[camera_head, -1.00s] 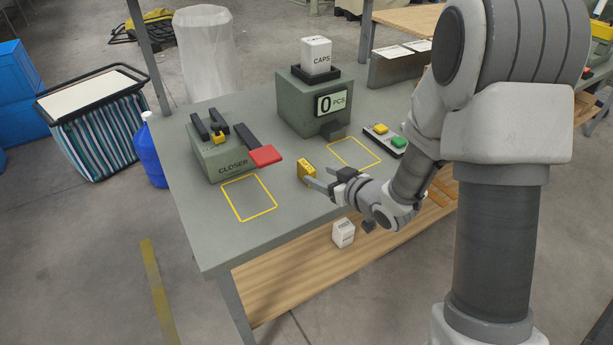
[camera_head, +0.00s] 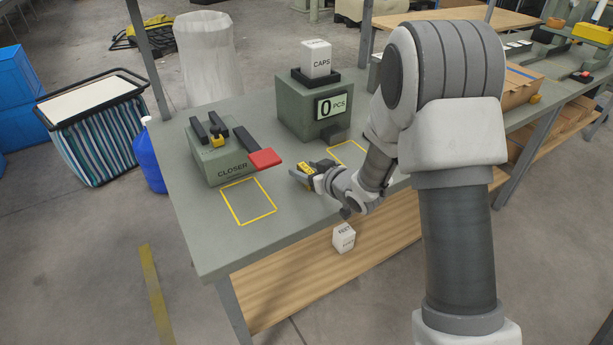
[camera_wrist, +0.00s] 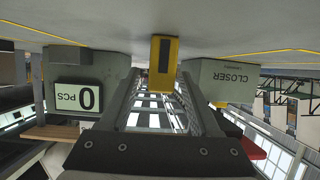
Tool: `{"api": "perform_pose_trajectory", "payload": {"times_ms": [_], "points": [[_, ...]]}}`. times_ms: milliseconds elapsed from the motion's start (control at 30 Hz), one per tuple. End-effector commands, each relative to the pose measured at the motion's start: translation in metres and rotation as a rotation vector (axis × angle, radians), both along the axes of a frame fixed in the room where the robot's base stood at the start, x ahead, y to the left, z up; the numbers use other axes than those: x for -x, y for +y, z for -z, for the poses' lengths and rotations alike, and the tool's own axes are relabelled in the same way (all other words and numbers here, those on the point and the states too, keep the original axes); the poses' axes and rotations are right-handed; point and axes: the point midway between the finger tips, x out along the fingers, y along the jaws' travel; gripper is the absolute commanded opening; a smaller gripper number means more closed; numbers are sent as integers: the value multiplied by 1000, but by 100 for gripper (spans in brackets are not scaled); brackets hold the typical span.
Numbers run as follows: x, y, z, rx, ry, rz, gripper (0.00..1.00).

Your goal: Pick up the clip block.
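The clip block is small and yellow with a dark face. In the head view the clip block (camera_head: 307,168) is on the grey workbench (camera_head: 285,215), partly hidden by my gripper (camera_head: 303,173). In the wrist view, which is upside down, the clip block (camera_wrist: 163,62) sits on the bench between the two fingers of my gripper (camera_wrist: 160,85). A gap shows on each side of it, so the fingers look open around it and not closed on it.
The green closer (camera_head: 222,155) with its red lever (camera_head: 265,159) stands left of my gripper. The green caps dispenser (camera_head: 312,105) with a "0 PCS" display stands behind it. A yellow outlined square (camera_head: 248,201) on the bench is empty. A white box (camera_head: 344,237) lies on the lower shelf.

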Motion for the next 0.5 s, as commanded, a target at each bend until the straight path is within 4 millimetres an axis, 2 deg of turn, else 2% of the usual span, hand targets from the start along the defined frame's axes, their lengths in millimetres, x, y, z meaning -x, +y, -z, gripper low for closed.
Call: {"api": "perform_pose_trajectory", "payload": {"times_ms": [33,300,333,500], "points": [[0,0,0,0,0,0,52],[0,0,0,0,0,0,4],[0,0,0,0,0,0,0],[0,0,0,-1,-1,0,0]]}}
